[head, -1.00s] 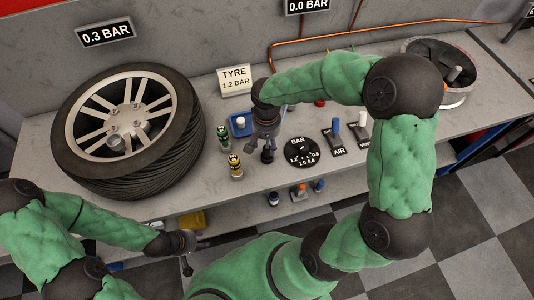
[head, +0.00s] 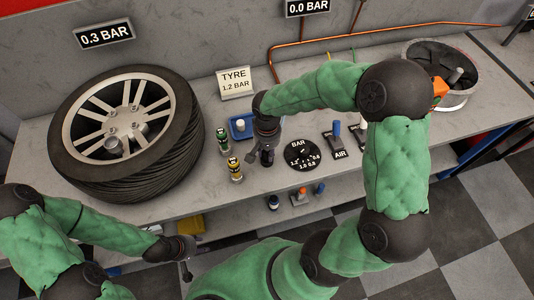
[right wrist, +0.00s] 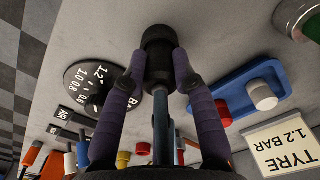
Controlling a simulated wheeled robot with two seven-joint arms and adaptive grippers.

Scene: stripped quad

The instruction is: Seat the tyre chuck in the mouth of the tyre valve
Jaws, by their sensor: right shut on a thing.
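The tyre (head: 130,130) lies flat on the left of the bench, its spoked rim facing up. A short grey cylinder (head: 114,146) stands in the rim and looks like the tyre valve; its mouth is too small to make out. The black tyre chuck (head: 267,158) is upright right of the tyre, beyond two small bottles. My right gripper (head: 264,146) is shut on it, and the right wrist view shows both purple fingers pressed against the dark chuck (right wrist: 158,40). I cannot tell whether it touches the bench. My left gripper (head: 187,271) hangs by the bench's front edge, too small to read.
Two small bottles (head: 235,170) stand between tyre and chuck. A blue tray (head: 240,128) and the TYRE 1.2 BAR sign (head: 235,82) are behind. A round BAR dial (head: 302,155) and the AIR lever (head: 337,135) are to the right. Wall displays read 0.3 BAR (head: 105,34) and 0.0 BAR.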

